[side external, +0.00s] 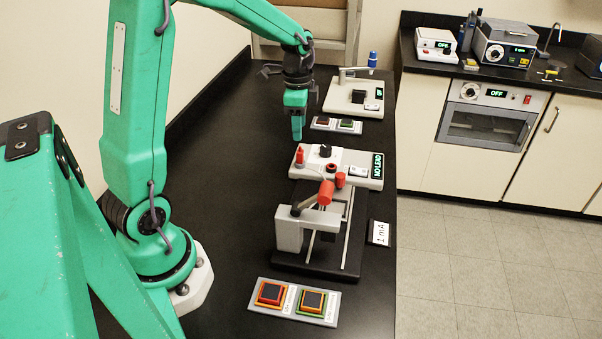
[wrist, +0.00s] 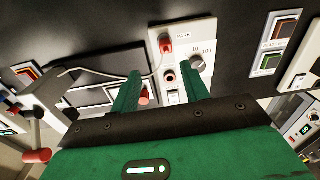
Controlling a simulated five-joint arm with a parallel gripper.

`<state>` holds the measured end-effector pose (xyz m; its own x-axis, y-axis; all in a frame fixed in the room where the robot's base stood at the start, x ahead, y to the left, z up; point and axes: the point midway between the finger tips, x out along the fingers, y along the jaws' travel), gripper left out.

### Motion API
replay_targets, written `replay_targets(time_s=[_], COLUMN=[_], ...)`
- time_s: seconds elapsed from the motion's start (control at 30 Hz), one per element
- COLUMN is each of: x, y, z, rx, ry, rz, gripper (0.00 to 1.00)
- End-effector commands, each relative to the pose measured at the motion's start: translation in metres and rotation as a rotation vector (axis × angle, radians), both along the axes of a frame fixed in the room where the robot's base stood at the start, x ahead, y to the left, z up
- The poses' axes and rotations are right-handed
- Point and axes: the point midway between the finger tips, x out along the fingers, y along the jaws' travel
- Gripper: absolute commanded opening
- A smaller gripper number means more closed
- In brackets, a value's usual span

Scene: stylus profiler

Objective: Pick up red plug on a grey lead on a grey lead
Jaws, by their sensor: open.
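The red plug (side external: 300,155) stands upright at the left end of the light grey control box in the side view. In the wrist view the red plug (wrist: 165,43) sits at the box's upper end, beside a knob. A thin grey lead (wrist: 148,74) curves away from it to the left. My gripper (side external: 297,131) points down just above and behind the plug in the side view. In the wrist view my gripper (wrist: 160,77) has its two green fingers apart with nothing between them, and the plug lies beyond the fingertips.
The control box (side external: 361,167) has a dark knob (side external: 325,150) close to the plug. A profiler stand (side external: 291,232) with red cylinders is in front. Two-button panels (side external: 333,125) and (side external: 272,313) lie behind and in front. The black bench left of the box is clear.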

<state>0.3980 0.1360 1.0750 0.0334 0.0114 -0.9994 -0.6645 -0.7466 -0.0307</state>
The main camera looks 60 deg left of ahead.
Motion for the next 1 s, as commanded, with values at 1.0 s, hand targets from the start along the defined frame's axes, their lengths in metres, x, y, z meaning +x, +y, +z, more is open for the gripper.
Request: replay_targets(time_s=[1.0], x=[0.008], y=[0.014], z=[-0.047], rx=[-0.010], ry=[0.034], rz=[-0.058], gripper=[0.45])
